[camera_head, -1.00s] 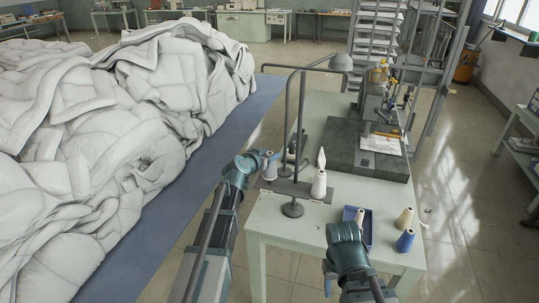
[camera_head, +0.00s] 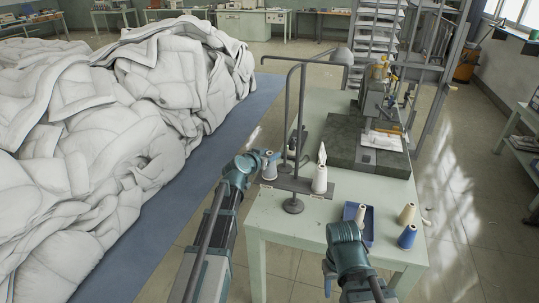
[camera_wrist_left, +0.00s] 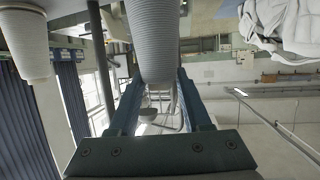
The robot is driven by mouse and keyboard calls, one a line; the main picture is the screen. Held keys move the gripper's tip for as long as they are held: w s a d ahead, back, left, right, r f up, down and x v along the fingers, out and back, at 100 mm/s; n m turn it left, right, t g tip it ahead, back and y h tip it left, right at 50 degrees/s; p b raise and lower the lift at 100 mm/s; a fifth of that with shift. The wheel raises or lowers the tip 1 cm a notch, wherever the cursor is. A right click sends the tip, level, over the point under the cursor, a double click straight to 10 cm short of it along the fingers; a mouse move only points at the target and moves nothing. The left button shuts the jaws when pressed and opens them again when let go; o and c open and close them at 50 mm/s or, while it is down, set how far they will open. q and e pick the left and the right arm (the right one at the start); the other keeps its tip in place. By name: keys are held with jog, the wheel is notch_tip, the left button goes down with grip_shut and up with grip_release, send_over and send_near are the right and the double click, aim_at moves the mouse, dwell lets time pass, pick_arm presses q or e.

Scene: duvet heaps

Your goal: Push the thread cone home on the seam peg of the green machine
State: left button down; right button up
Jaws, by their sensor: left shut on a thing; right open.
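My left gripper (camera_head: 267,156) is at the left end of the thread stand's plate (camera_head: 297,187). It is shut on a pale grey-white thread cone (camera_head: 269,171). In the left wrist view, the ribbed thread cone (camera_wrist_left: 154,38) sits between my two fingers. The head view is too small to show how far it sits on a peg. A second white cone (camera_head: 320,180) stands upright on the plate to the right; a pale cone (camera_wrist_left: 25,45) also shows upper left in the wrist view. My right gripper (camera_head: 345,237) is over the table's front edge, its fingertips mostly hidden.
A blue tray (camera_head: 369,222) holding a cone, a cream cone (camera_head: 407,214) and a blue cone (camera_head: 407,237) are at the table's front right. A sewing machine (camera_head: 378,95) stands behind on a dark bed (camera_head: 350,145). Stand poles (camera_head: 301,100) rise beside my left gripper. A duvet heap (camera_head: 110,120) lies left.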

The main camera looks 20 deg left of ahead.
pick_arm(q)
jog(key=shift+f+b, duration=0.65)
jog(key=shift+f, duration=0.1)
jog(key=shift+c, duration=1.4)
grip_release()
jog(key=p+v, duration=0.4)
jog(key=v, duration=0.9)
jog(key=shift+s+p, duration=0.35)
jog(key=shift+s, duration=0.05)
jog(key=shift+r, duration=0.1)
